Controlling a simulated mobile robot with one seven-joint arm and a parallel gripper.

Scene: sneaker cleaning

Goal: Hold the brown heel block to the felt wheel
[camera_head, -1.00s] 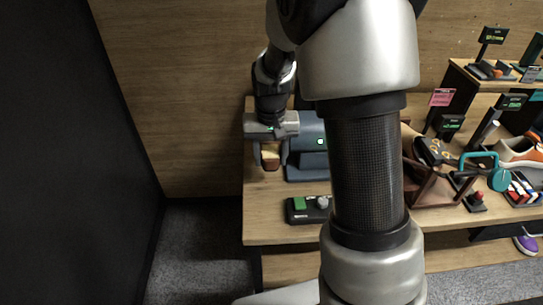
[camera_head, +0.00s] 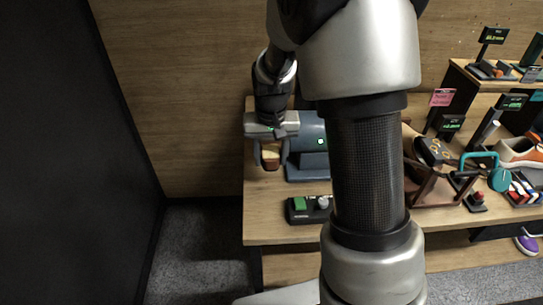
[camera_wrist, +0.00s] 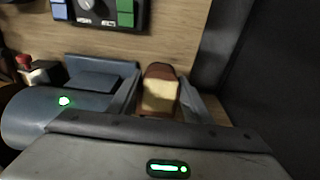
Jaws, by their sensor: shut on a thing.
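The heel block (camera_head: 270,158) is brown with a cream face, and hangs between the fingers of my gripper (camera_head: 270,165). The gripper is shut on it, above the left end of the bench. In the wrist view the block (camera_wrist: 160,90) shows its brown top and cream face. The blue-grey machine (camera_head: 308,135) with a lit green lamp stands just right of the gripper; its rounded housing (camera_wrist: 40,118) is at the left in the wrist view. I cannot make out the felt wheel, nor whether the block touches anything.
A dark control box (camera_head: 308,209) with a green button and a grey knob sits at the bench front. My arm hides the bench middle. A brown rack (camera_head: 435,187), a red-button box (camera_head: 477,200) and a shoe (camera_head: 518,152) stand to the right. A dark wall is at the left.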

